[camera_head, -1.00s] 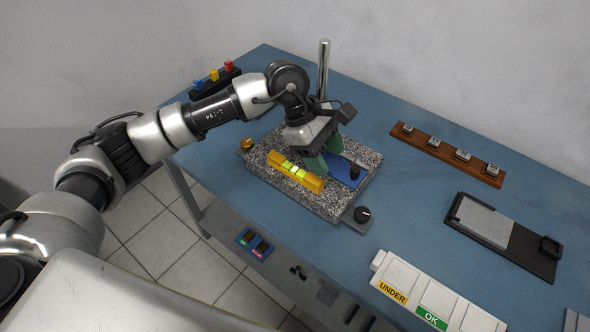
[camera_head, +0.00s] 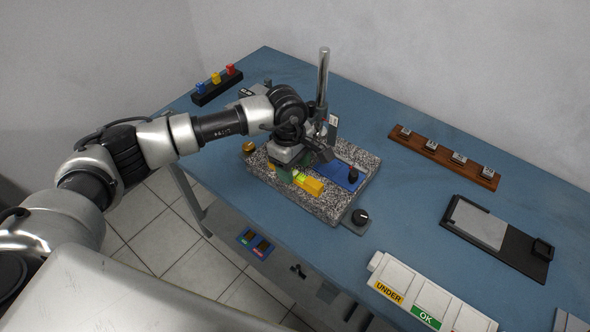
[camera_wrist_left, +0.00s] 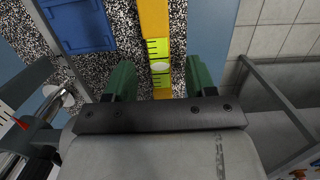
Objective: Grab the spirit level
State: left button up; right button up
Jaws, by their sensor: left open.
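The yellow spirit level (camera_head: 312,187) lies on the speckled granite plate (camera_head: 325,209). In the left wrist view the level (camera_wrist_left: 154,18) runs up the picture between my fingers, its green vial (camera_wrist_left: 159,55) showing near their tips. My left gripper (camera_head: 289,172) is above the level and hides part of it in the head view. In the wrist view the left gripper (camera_wrist_left: 160,78) is open, one green finger on each side of the level, with gaps beside it. Whether the fingertips reach down beside it, I cannot tell. My right gripper is not in view.
A metal post (camera_head: 322,85) stands behind the plate, close to my left arm. A blue piece (camera_head: 342,174) lies on the plate beside the level. A black knob (camera_head: 360,216) sits at the plate's front right corner. The white bin row (camera_head: 430,300) is at front right.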

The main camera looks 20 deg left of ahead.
pick_arm(q)
jog(key=shift+d+f, duration=0.1)
jog(key=shift+f, duration=0.9)
jog(key=c, duration=1)
grip_shut()
jog(key=shift+r, duration=0.15)
